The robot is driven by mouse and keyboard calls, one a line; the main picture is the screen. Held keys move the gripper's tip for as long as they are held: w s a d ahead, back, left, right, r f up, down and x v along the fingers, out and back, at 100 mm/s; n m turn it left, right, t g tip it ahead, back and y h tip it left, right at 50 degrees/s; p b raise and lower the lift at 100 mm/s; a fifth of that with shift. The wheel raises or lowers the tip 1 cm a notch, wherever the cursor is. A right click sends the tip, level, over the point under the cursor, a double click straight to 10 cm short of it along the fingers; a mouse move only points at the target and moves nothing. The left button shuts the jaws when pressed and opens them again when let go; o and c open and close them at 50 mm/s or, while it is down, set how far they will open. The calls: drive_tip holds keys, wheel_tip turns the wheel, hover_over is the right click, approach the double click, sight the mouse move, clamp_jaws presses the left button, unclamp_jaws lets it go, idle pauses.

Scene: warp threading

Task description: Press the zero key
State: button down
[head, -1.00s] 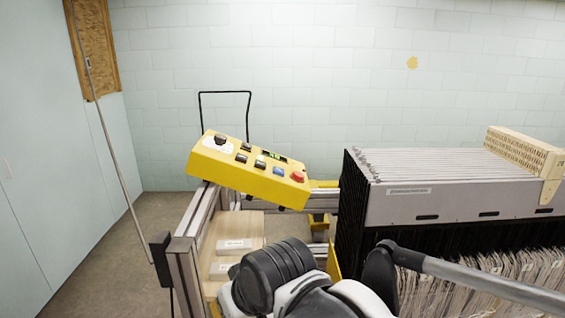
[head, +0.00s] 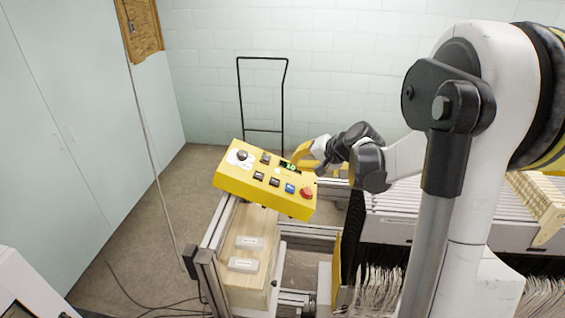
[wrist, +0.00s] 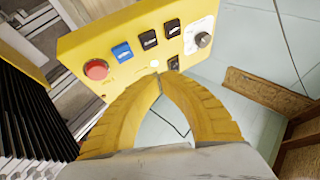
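A yellow control box (head: 228,183) sits tilted on the metal frame in the head view. It has a black knob, black keys, a blue key (head: 290,188), a red button (head: 307,193) and a green-lit display (head: 289,166). The key labels are too small to read, so I cannot tell which is the zero key. My gripper (head: 298,155) has its yellow fingers at the box's back edge, near the display. In the wrist view the fingertips (wrist: 159,79) meet with nothing between them, over the box's face near a small white light (wrist: 154,63). They partly hide the panel; contact is unclear.
A wooden board (head: 257,220) with two white labelled blocks lies below the box. A thin black upright frame (head: 285,100) stands behind it. The warp rack (head: 385,228) with hanging threads is at right. Free floor (head: 140,225) lies at left.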

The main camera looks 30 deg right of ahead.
sight(293, 187)
drive_tip(key=shift+w+d+r+m+p, duration=0.15)
drive_tip(key=shift+d+p, duration=0.05)
drive_tip(key=shift+d, duration=0.4)
drive_tip(key=shift+w+d+r+m+p, duration=0.15)
drive_tip(key=shift+d, duration=0.4)
drive_tip(key=shift+a, duration=0.1)
drive_tip(key=shift+f, duration=0.15)
drive_tip(key=f+b, duration=0.1)
drive_tip(key=f, duration=0.1)
drive_tip(key=w+a+f+b, duration=0.1)
drive_tip(key=f+b, duration=0.1)
drive_tip(key=f, duration=0.1)
drive_tip(key=a+f+b, duration=0.1)
drive_tip(key=f+b, duration=0.1)
drive_tip(key=shift+w+a+f, duration=0.15)
drive_tip(key=shift+w+a, duration=0.05)
drive_tip(key=shift+w, duration=0.15)
drive_tip(key=shift+w+a+f+b, duration=0.15)
drive_tip(key=shift+f+b, duration=0.15)
drive_tip(key=shift+b, duration=0.15)
drive_tip(key=shift+a+f+b, duration=0.15)
drive_tip(key=shift+f+b, duration=0.25)
drive_tip(key=shift+b, duration=0.1)
